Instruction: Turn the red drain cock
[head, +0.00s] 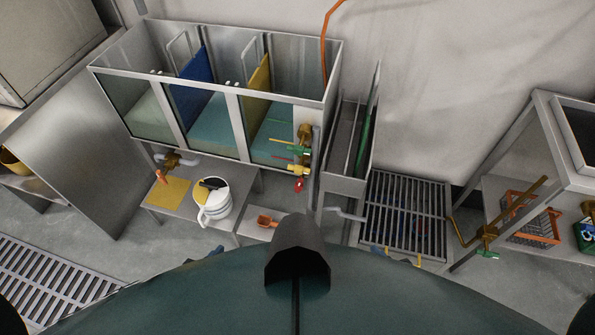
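A small red cock (299,184) hangs lowest in a stack of brass valves at the right front corner of the three-bay glass-fronted tank (217,82). Above it are a yellow fitting (298,170), a thin red lever and a green-handled valve (298,150). Another brass valve (172,160), with an orange-red handle (161,175), sits under the tank's left part. I cannot tell from the view which of these is the drain cock.
A low shelf under the tank carries a white jug (214,203) and a yellow sheet (168,192). An orange scoop (266,221) lies to the right. A floor grating (404,215) and a brass pipe with a green-handled valve (488,236) are further right.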

